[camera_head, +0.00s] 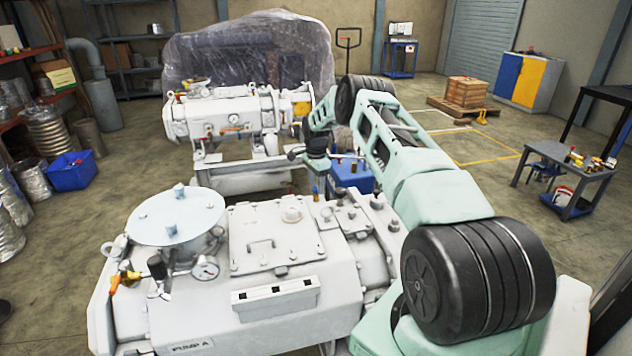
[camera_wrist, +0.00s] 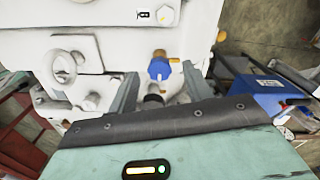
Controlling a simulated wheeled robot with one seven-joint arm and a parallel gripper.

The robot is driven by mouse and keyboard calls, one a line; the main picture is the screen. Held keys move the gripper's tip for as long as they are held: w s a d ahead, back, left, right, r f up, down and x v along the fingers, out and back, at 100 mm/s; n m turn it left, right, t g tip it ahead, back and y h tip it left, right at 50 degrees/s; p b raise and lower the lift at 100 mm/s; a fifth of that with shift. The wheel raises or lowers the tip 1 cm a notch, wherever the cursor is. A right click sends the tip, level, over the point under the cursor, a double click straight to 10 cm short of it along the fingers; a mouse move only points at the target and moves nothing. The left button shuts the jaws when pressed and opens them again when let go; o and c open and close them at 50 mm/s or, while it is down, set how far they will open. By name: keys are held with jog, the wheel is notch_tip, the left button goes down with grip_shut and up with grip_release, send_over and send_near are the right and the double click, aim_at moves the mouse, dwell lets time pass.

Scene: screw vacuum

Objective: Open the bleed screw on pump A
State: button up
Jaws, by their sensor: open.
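Pump A (camera_head: 193,346) is the large white pump in the foreground of the head view, with its name on a front label. In the wrist view, a blue fitting with a brass stem (camera_wrist: 159,68) sits on the white pump body; it may be the bleed screw, but no label confirms this. My gripper (camera_wrist: 159,72) is open, with one finger to each side of the blue fitting in the picture. No contact shows, and the depth between them is unclear. In the head view my gripper (camera_head: 318,162) is small, above the pump's far side.
A second white pump (camera_head: 235,118) stands behind. A blue box (camera_head: 352,176) is beyond the pump.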

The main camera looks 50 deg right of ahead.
jog(key=shift+f, duration=0.4)
jog(key=c, duration=1)
